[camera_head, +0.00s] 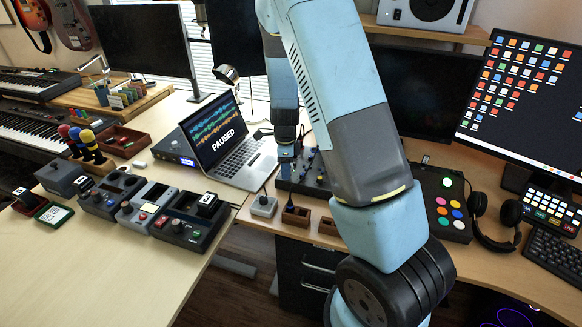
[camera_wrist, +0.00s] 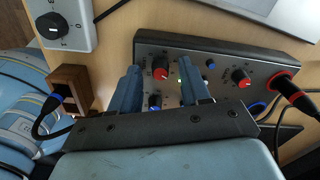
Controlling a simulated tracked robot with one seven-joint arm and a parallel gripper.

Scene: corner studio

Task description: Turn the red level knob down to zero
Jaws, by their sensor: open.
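The dark control box (camera_wrist: 215,46) lies under my gripper (camera_wrist: 160,80) in the wrist view. It carries two red-capped knobs: one (camera_wrist: 161,73) shows between my two fingers, nearer the left finger, and another (camera_wrist: 240,78) is to the right, outside them. No label tells me which is the level knob. My gripper is open, with nothing held; I cannot tell whether a finger touches the knob. In the head view my gripper (camera_head: 286,163) points down over the box (camera_head: 312,183), which my arm partly hides. The knobs' settings are too small to read.
Blue-capped knobs (camera_wrist: 211,64) sit close to my fingers. A red-banded plug (camera_wrist: 290,88) and cables crowd the box's right side. A wooden block (camera_wrist: 70,90) with a blue plug and a grey dial box (camera_wrist: 58,24) are to the left.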

